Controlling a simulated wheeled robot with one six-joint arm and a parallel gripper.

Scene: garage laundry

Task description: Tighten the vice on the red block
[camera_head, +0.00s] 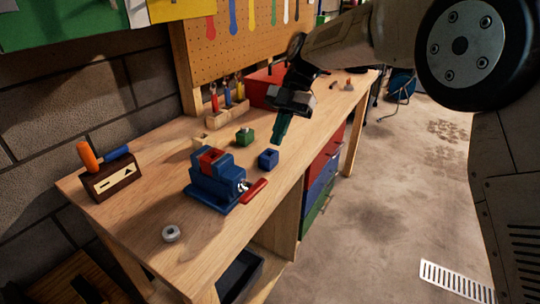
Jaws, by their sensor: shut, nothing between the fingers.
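The blue vice (214,185) stands on the wooden workbench, left of the picture's middle. The red block (211,159) shows between its jaws at the top; I cannot tell how tightly the jaws bear on it. The vice's red handle (253,192) points to the right, over the bench near its front edge. My gripper (278,139) is above the bench, behind and to the right of the vice, pointing down. It is shut and empty, and apart from the vice and the handle.
A green block (244,137) and a blue block (268,158) lie behind the vice. A grey ring (171,233) lies in front. A tool rack (227,112) and red box (267,88) stand at the back.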

